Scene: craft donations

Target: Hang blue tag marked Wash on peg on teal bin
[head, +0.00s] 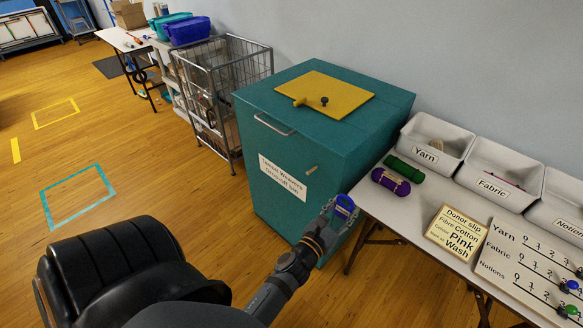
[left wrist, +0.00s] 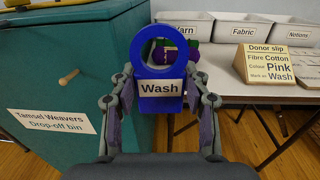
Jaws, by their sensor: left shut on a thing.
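The blue tag (head: 344,204) is in my left gripper (head: 336,211). In the left wrist view the blue tag (left wrist: 158,68) is upright, with a round ring on top and a white "Wash" label facing the camera. The fingers (left wrist: 160,90) are on both sides of its lower plate. The teal bin (head: 345,160) stands by the wall, labelled "Tamsel Weavers Drop-off bin". A short wooden peg (head: 311,169) sticks out of its front, up and left of the tag. The peg (left wrist: 69,77) also shows left of the tag in the left wrist view, apart from it. My right gripper is not in view.
Right of the bin, a white table (head: 408,206) holds yarn bundles (head: 391,181), a donor slip (head: 457,231) reading Cotton, Pink, Wash, a counting board (head: 525,270) and labelled trays (head: 500,173). A wire cart (head: 222,75) stands left of the bin.

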